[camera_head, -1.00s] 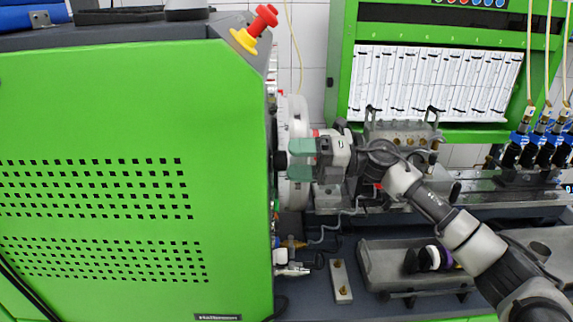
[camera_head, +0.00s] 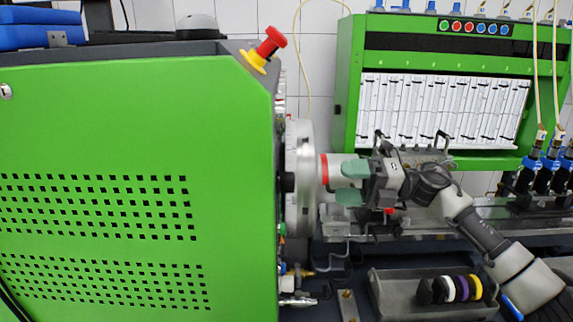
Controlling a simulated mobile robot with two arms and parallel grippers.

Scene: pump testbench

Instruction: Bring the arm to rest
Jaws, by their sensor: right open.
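My right gripper (camera_head: 350,182) is in the middle of the camera_head view, with its arm coming in from the lower right. Its two green fingers point left and stand apart, with nothing seen between them. The fingertips are in front of the pump area, just right of the white wheel (camera_head: 304,180) on the green machine's side. I cannot tell how much space lies between the fingers and the parts behind. My left gripper is not in view.
A large green machine housing (camera_head: 130,120) with a red and yellow knob (camera_head: 265,50) fills the left. A grey tray (camera_head: 400,304) holds several coloured rings (camera_head: 449,289) below my arm. A green panel with white gauge tubes (camera_head: 440,108) and blue-ended injectors (camera_head: 535,163) stand behind.

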